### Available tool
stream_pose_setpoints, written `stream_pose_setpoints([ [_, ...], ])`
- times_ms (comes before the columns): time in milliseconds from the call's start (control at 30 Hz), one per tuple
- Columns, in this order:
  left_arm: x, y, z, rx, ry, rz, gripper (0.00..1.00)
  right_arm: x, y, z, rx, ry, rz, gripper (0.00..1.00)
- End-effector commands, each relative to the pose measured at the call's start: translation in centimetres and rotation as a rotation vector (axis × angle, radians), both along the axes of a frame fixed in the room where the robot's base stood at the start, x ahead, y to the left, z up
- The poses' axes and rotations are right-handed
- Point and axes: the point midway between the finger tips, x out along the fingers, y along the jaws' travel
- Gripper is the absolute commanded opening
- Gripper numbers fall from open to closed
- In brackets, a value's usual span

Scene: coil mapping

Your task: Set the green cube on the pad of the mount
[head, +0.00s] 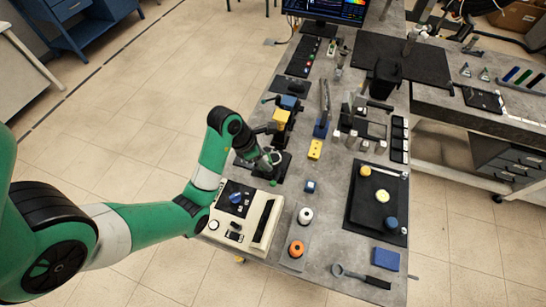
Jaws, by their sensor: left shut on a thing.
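My left gripper (272,176) reaches in from the left over the near left part of the grey bench. It is shut on a small green thing at its tips, which looks like the green cube (274,183). Its fingers are too small to make out clearly. A black mount-like fixture (285,168) stands right by the gripper, partly hidden behind it. I cannot tell its pad apart, nor whether the cube touches it. My right gripper is not in view.
A cream instrument box (262,220) stands just in front of the gripper. A black tray (362,215) sits farther right.

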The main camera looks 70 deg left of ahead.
Motion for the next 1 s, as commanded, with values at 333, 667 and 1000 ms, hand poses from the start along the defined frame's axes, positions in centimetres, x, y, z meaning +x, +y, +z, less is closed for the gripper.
stream_pose_setpoints([
  [333,5.2,6.0,-6.4,-0.002,0.002,0.001,0.00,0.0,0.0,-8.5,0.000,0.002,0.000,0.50],
  [667,6.3,7.3,-8.0,0.000,0.000,0.000,0.00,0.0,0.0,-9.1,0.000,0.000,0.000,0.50],
  [1000,6.5,7.5,-11.3,0.000,-0.001,0.000,0.00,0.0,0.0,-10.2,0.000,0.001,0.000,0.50],
])
